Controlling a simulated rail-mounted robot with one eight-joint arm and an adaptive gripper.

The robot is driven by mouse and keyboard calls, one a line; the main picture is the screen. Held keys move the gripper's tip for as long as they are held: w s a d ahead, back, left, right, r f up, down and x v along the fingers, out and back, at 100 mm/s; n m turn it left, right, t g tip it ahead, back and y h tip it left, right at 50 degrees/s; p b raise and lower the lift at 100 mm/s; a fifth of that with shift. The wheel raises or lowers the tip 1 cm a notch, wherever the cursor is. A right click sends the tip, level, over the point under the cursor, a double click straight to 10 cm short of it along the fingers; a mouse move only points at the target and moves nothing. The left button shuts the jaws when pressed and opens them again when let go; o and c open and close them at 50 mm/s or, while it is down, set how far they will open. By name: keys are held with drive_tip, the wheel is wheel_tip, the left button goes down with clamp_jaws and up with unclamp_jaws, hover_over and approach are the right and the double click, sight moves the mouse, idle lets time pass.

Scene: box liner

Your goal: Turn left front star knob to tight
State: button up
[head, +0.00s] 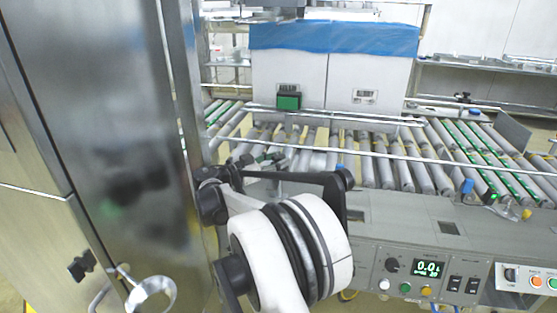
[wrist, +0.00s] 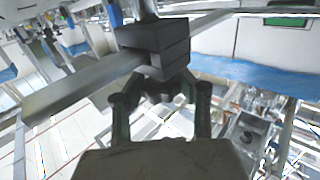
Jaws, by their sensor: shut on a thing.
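In the wrist view my gripper (wrist: 160,84) is shut, its two dark fingers drawn together just under a dark clamp block (wrist: 155,38). The block sits where a square metal bar (wrist: 80,92) meets it from the left. The gripper is closed on the left front star knob at this block. The knob's outline is hidden by the fingers, so its turn angle cannot be told. In the head view my gripper (head: 228,172) shows as small dark parts at the left front of the conveyor, partly behind my arm.
A roller conveyor (head: 400,175) with guide rails runs across the head view. A large white box (head: 330,75) with blue liner (head: 335,38) stands on it. A control panel (head: 420,270) is at lower right. A tall metal cabinet (head: 90,120) stands close on the left.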

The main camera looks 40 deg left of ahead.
sight(279, 156)
idle(0.3)
drive_tip(key=o, duration=1.2)
drive_tip(key=shift+o, duration=0.2)
wheel_tip(279, 156, up, 10)
